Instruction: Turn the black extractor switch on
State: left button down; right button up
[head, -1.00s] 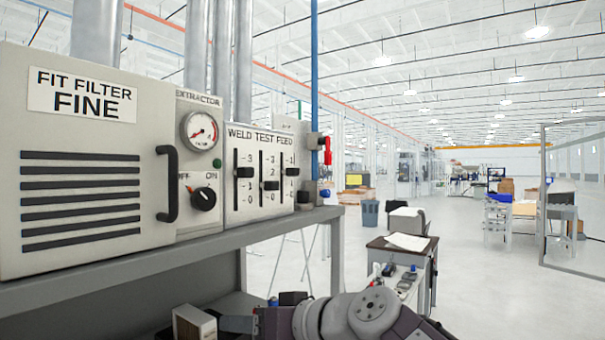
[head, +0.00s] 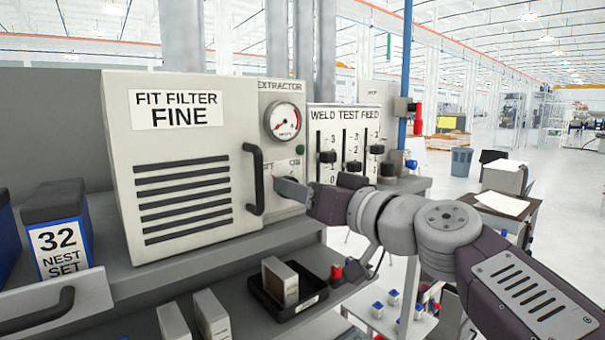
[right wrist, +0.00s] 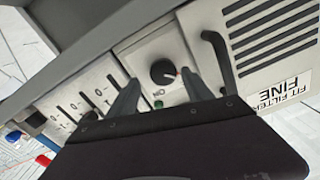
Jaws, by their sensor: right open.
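The black extractor switch (right wrist: 162,72) is a round knob on the light extractor panel (right wrist: 150,50), below the dial gauge. In the right wrist view it shows between the tips of my right gripper's two fingers (right wrist: 160,78), which are apart. A pale and red pointer mark shows on the knob's side. In the head view my right gripper (head: 290,188) is in front of the panel and largely hides the knob. Whether the fingers touch the knob I cannot tell. The OFF and ON labels are partly covered. My left gripper is not in view.
The fit filter box (head: 190,180) with its black handle (head: 254,180) stands close left of the gripper. The grey shelf (head: 220,255) runs below, with a black tray (head: 290,305) underneath.

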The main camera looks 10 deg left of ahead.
jog(key=shift+s+a, duration=0.15)
jog(key=shift+a, duration=0.6)
jog(key=shift+d, duration=0.3)
grip_shut()
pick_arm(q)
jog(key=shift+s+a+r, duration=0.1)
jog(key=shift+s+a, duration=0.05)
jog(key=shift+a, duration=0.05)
pick_arm(e)
jog(key=shift+m, duration=0.3)
pick_arm(q)
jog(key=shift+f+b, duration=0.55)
jog(key=shift+b, duration=0.1)
pick_arm(e)
jog(key=shift+w+f+m, duration=0.15)
jog(key=shift+m, duration=4.15)
jog(key=shift+w+f+m, duration=0.1)
jog(key=shift+m, duration=4.2)
